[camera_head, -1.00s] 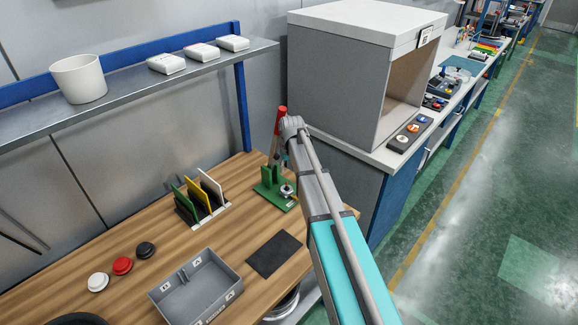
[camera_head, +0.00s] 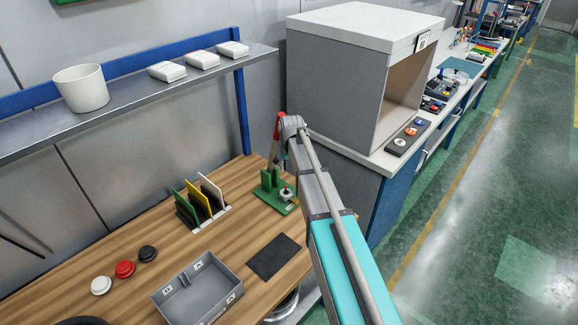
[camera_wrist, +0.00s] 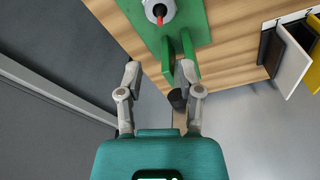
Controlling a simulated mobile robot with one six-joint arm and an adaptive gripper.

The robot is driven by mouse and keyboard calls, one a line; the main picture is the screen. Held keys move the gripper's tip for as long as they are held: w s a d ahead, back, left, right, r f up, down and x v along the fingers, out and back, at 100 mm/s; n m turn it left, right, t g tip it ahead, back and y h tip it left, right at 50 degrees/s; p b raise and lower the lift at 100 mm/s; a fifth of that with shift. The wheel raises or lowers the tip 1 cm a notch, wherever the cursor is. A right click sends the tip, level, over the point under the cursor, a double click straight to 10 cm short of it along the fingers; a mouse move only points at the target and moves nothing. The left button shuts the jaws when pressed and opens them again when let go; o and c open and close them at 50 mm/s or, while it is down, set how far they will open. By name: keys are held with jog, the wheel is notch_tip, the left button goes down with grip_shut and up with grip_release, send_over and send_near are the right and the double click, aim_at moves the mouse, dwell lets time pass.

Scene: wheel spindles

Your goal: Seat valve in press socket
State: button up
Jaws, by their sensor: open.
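The green press (camera_head: 272,186) stands at the far right end of the wooden bench, with a red lever handle (camera_head: 279,125) beside my arm's end. A round silver part (camera_head: 287,193) is on its base. In the wrist view, the press base (camera_wrist: 195,22) is at the top. A grey-white ring (camera_wrist: 158,10) with a red-tipped piece in its middle sits on it; I cannot tell whether this piece is the valve. My gripper (camera_wrist: 159,72) is open and empty, with upright green plates (camera_wrist: 178,58) close to its right finger. My arm hides the gripper in the head view.
A slotted rack with coloured plates (camera_head: 201,203), a grey bin (camera_head: 197,290), a dark mat (camera_head: 273,256) and white, red and black round pieces (camera_head: 124,269) are on the bench. A large grey box (camera_head: 345,85) stands behind to the right. A shelf (camera_head: 130,95) overhangs the back left.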

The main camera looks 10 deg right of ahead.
jog(key=s+m+g, duration=0.1)
jog(key=s+m, duration=0.1)
jog(key=s, duration=2.5)
jog(key=shift+s+m+g, duration=0.3)
jog(key=shift+m+g, duration=0.1)
jog(key=shift+d+f, duration=0.1)
jog(key=shift+d, duration=0.05)
